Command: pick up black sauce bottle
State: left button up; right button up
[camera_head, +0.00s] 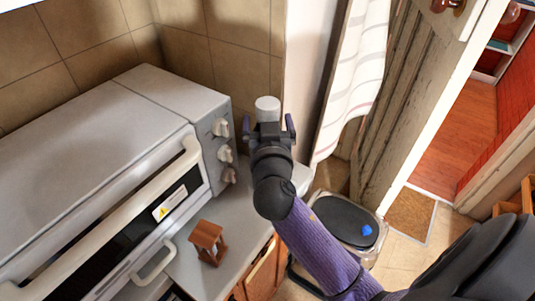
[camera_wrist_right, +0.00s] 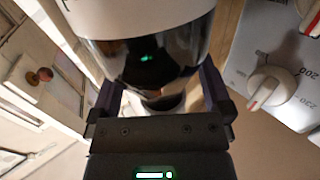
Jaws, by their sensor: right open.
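The bottle (camera_head: 267,103) stands on the counter in the corner beside the oven; only its pale top shows in the head view, just past my right gripper. In the right wrist view the bottle (camera_wrist_right: 147,62) is very close, with a glossy black band and a white part. My right gripper (camera_head: 269,124) is open, with one finger on each side of the bottle. I cannot tell whether the fingers touch it. The lower body of the bottle is hidden by my gripper in the head view. My left gripper is not in view.
A white oven (camera_head: 100,125) with knobs stands close to the left of my right gripper. A small wooden stand (camera_head: 208,243) sits on the counter (camera_head: 236,215) in front. A striped curtain (camera_head: 355,85) hangs at the right. A grey-lidded bin (camera_head: 343,218) stands on the floor below.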

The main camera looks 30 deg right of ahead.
grip_shut()
dwell(0.3)
dwell(0.3)
